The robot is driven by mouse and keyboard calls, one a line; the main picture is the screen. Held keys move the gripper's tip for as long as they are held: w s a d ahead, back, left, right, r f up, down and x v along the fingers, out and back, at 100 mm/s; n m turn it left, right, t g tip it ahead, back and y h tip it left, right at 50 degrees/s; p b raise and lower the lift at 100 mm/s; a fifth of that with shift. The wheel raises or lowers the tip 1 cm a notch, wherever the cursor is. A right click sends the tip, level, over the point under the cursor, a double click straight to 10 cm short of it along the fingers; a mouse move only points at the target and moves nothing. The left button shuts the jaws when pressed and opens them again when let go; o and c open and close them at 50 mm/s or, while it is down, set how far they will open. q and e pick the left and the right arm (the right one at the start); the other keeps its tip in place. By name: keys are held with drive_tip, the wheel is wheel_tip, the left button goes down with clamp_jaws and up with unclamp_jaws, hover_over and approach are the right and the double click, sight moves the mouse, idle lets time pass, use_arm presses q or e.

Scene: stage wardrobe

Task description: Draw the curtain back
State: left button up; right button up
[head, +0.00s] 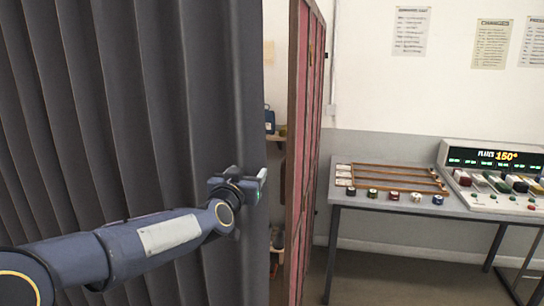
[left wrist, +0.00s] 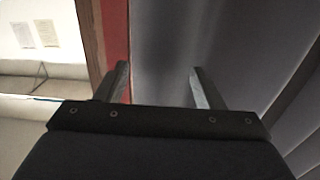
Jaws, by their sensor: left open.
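The dark grey curtain (head: 165,110) hangs in folds across the left of the head view. Its right edge is near the picture's middle. My left gripper (head: 260,183) is at that right edge, partway down the cloth. In the left wrist view the two fingers of my left gripper (left wrist: 161,80) stand apart, with grey curtain cloth (left wrist: 165,40) behind and between them. I cannot tell whether the fingers touch the cloth. My right gripper is not in view.
A reddish upright panel (head: 303,150) stands just right of the curtain. Shelves with small items (head: 271,122) show in the gap between. To the right, a table (head: 350,197) holds a wooden rack (head: 395,178) and a console (head: 490,160). Papers hang on the wall.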

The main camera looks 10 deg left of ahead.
sight(252, 165)
use_arm(q)
drive_tip(key=shift+w+r, duration=0.1)
drive_tip(key=shift+w, duration=0.35)
drive_tip(key=w+p, duration=0.1)
drive_tip(key=w, duration=0.5)
drive_tip(key=shift+w+d+p, duration=0.1)
drive_tip(key=shift+w+p, duration=0.2)
drive_tip(key=shift+w, duration=0.05)
drive_tip(key=shift+c, duration=0.4)
drive_tip(key=c, duration=1.2)
clamp_jaws()
